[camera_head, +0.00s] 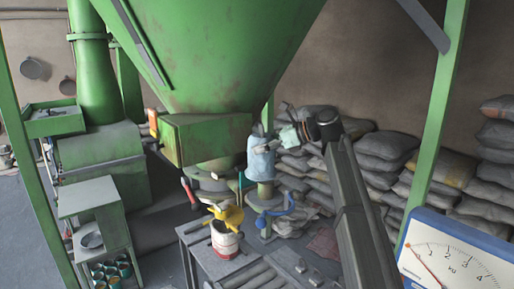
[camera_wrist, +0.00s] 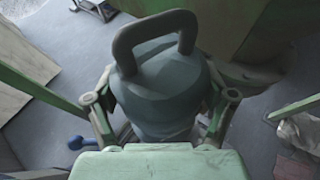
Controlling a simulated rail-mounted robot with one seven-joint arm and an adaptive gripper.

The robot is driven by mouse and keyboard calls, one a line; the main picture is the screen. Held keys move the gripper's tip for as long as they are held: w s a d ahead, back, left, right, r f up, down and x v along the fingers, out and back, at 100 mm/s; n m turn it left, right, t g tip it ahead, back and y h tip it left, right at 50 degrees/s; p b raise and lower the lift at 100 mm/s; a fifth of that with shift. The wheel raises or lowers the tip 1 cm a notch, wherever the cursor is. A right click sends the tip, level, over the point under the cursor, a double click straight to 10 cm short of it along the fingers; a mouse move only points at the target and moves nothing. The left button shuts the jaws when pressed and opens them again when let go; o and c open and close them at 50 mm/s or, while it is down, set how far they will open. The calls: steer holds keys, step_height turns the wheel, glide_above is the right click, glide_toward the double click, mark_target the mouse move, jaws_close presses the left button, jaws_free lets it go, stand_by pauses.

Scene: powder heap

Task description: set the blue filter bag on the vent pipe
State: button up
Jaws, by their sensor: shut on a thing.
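The blue filter bag (camera_head: 261,160) is pale blue with a dark loop handle, upright, in the middle of the head view. It also fills the middle of the wrist view (camera_wrist: 165,85), handle towards the top. My gripper (camera_head: 275,138) reaches it from the right and is shut around its upper body, one finger on each side in the wrist view (camera_wrist: 163,108). The vent pipe (camera_head: 264,190) is a short green upright stub directly below the bag. The bag's lower edge meets or covers the pipe top; I cannot tell whether it rests on it.
A big green hopper (camera_head: 215,50) hangs just above and left. Grey sacks (camera_head: 385,150) are stacked behind; a dial scale (camera_head: 455,255) is front right.

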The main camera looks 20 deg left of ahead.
steer(key=shift+w+d+f+b, duration=0.25)
steer(key=shift+w+f+b, duration=0.2)
steer(key=shift+f+b, duration=0.25)
steer(key=shift+w+d+f+b, duration=0.25)
steer(key=shift+w+f+b, duration=0.15)
steer(key=shift+f+b, duration=0.25)
steer(key=shift+f+p, duration=0.85)
steer(key=shift+f, duration=2.1)
steer(key=o, duration=1)
steer(key=shift+o, duration=0.2)
